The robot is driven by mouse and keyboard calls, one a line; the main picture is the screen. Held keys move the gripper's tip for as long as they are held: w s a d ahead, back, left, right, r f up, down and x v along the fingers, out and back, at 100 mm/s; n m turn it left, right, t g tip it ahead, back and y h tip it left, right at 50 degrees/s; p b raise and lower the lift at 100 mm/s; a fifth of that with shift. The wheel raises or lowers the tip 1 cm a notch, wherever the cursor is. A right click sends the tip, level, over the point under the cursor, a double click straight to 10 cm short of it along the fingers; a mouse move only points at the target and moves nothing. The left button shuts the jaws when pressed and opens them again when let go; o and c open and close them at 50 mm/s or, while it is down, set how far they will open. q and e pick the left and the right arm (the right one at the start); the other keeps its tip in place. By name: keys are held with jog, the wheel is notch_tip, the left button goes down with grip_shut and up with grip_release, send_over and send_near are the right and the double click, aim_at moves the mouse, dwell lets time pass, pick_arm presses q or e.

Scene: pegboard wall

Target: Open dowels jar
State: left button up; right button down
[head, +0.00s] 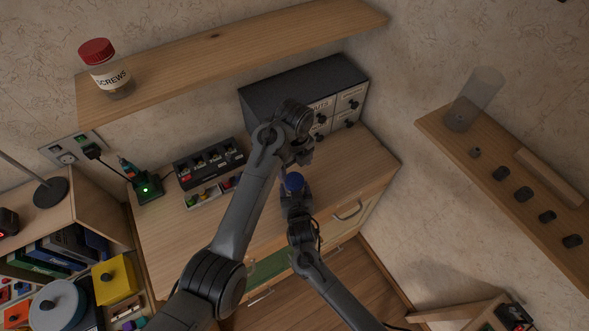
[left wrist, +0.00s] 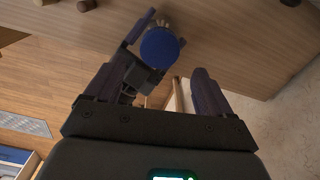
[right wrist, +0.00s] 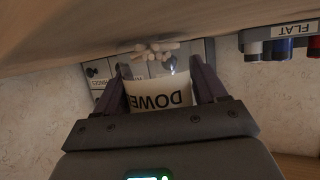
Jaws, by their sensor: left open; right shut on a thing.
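The dowels jar (right wrist: 158,92) is clear with a white label, upside down in the right wrist view, and pale dowels (right wrist: 158,49) show inside it. My right gripper (head: 294,196) is shut on the jar's sides and holds it over the desk. Its blue lid (head: 294,182) shows at the top of the jar in the head view. It also shows as a round blue disc (left wrist: 160,47) in the left wrist view. My left gripper (head: 301,158) is open and close to the lid; I cannot tell whether a finger touches it.
A grey cabinet (head: 285,93) with labelled drawers stands behind the grippers. A black organiser (head: 208,163) sits on the desk to the left. A screws jar (head: 107,75) stands on the upper shelf. The desk's right part (head: 370,165) is clear.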

aim_at(294, 180)
pick_arm(q)
jog(key=shift+r+m, duration=0.65)
jog(key=shift+m, duration=0.05)
jog(key=shift+f, duration=3.85)
jog(key=c, duration=1.1)
jog(key=n, duration=0.3)
jog(key=o, duration=1.2)
